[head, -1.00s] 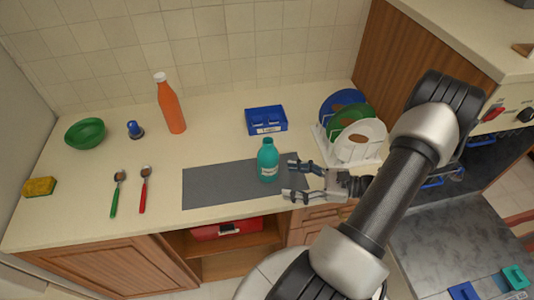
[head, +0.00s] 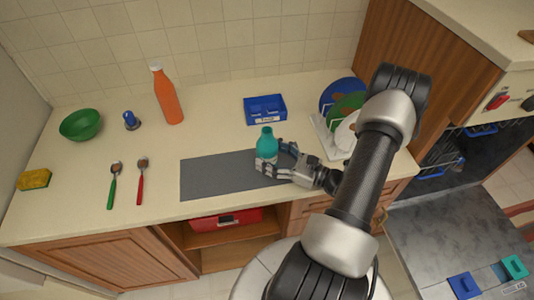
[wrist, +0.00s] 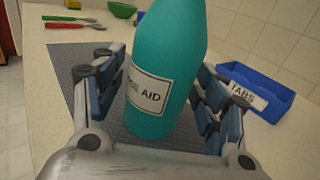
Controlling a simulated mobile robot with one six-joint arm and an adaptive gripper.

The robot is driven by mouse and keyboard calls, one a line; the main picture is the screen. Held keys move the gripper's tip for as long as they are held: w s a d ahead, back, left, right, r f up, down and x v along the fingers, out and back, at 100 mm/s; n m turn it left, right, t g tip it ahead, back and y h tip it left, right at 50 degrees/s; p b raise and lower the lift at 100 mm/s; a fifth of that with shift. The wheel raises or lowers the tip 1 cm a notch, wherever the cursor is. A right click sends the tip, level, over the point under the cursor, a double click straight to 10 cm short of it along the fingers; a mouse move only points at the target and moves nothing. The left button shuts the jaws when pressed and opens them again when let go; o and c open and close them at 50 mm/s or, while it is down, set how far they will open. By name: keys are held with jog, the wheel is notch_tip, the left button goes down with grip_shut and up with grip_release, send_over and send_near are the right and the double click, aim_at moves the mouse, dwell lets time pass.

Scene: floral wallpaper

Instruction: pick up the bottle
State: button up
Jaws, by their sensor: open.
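The teal bottle (head: 266,145) stands upright at the right end of the grey mat (head: 215,176) on the counter. My gripper (head: 272,160) is at the bottle from the right, its fingers hiding the lower part in the head view. In the wrist view, the bottle (wrist: 165,60) with a white label reading "AID" stands between the two open fingers (wrist: 155,100). An orange bottle (head: 168,97) with a white cap stands farther back on the left.
A blue bin (head: 265,118) labelled "TABS" sits behind the teal bottle. A white dish rack (head: 326,140) with plates stands close behind my arm. A green bowl (head: 80,125), two spoons and a sponge (head: 34,179) lie to the left.

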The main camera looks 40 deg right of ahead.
jog(key=b+x, duration=0.1)
jog(key=x, duration=0.4)
jog(key=shift+w, duration=0.2)
jog(key=shift+c, duration=0.5)
jog(key=c, duration=1.2)
jog(key=shift+c, duration=0.9)
